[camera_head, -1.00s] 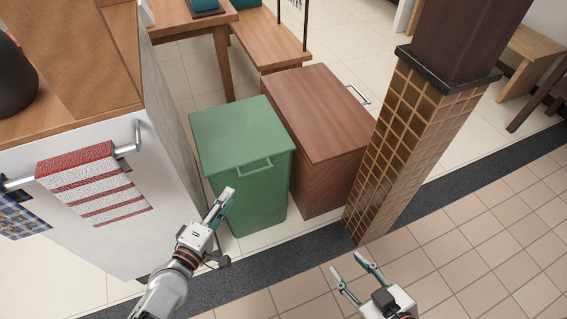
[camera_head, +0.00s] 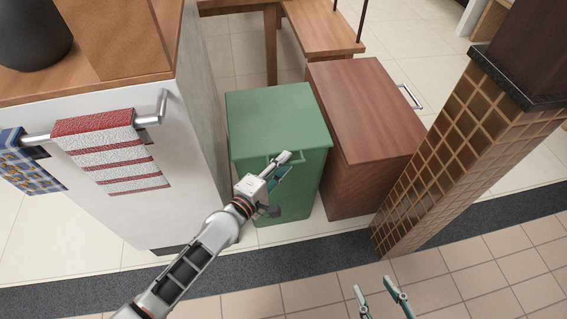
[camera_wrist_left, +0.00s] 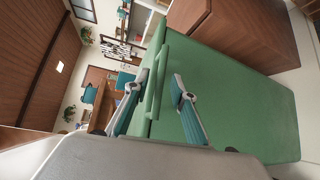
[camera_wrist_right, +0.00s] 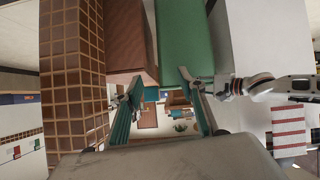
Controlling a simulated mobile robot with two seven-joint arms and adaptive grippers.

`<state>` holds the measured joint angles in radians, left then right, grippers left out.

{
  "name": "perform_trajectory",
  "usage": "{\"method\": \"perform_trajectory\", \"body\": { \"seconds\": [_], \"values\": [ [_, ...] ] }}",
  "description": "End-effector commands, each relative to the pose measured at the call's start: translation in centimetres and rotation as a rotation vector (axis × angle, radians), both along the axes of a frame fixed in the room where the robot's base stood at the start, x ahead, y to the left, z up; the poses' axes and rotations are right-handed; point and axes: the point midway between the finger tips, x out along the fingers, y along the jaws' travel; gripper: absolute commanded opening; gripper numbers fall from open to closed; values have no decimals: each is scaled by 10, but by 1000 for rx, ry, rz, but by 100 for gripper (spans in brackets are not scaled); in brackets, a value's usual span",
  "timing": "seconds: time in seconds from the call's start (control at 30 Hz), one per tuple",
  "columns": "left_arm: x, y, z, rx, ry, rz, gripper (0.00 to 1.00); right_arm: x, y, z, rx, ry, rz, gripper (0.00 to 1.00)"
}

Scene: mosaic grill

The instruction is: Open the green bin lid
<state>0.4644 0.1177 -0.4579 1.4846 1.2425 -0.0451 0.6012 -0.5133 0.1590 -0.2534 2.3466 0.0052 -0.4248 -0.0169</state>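The green bin (camera_head: 295,195) stands upright with its lid (camera_head: 275,115) shut. A green bar handle (camera_head: 262,160) sits at the lid's front edge, partly hidden by my left gripper (camera_head: 285,162). In the left wrist view, my left gripper (camera_wrist_left: 152,90) is open. The handle (camera_wrist_left: 155,75) shows between its two fingers; I cannot tell whether they touch it. The bin's green front (camera_wrist_left: 235,95) fills the right of that view. My right gripper (camera_head: 376,286) is open and empty, low in front of the brown cabinet. The right wrist view also shows the bin (camera_wrist_right: 184,40).
A brown wooden cabinet (camera_head: 365,110) stands close to the bin's right. A tiled pillar (camera_head: 440,155) is further right. A white counter (camera_head: 125,215) with hanging towels (camera_head: 112,150) is on the left. Open tiled floor (camera_head: 470,275) lies in front.

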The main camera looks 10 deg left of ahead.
Motion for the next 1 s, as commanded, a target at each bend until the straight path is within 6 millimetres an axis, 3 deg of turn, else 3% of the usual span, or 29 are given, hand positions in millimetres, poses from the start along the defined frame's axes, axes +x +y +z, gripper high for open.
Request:
{"method": "perform_trajectory", "body": {
  "seconds": [0.23, 0.33, 0.67, 0.83, 0.93, 1.0],
  "values": [
    [1, 0, 1, 0, -1, 0, 25, 0, 0, 1, 2, -2, 0, 40],
    [1, 0, 1, 0, -1, 0, 0, 0, 0, 1, 2, -2, 0, 40],
    [2, 0, 5, 0, -1, 0, 0, 3, 0, 7, -1, -12, 1, 40],
    [4, 0, 20, -4, 9, 0, 0, 10, -6, 15, -27, -26, 1, 40],
    [6, 0, 33, -13, 23, 1, 0, -5, -25, -2, -82, 21, -2, 40],
    [7, 0, 42, -18, 38, 0, 0, -4, -27, 2, -88, 18, -7, 40]
  ]
}}
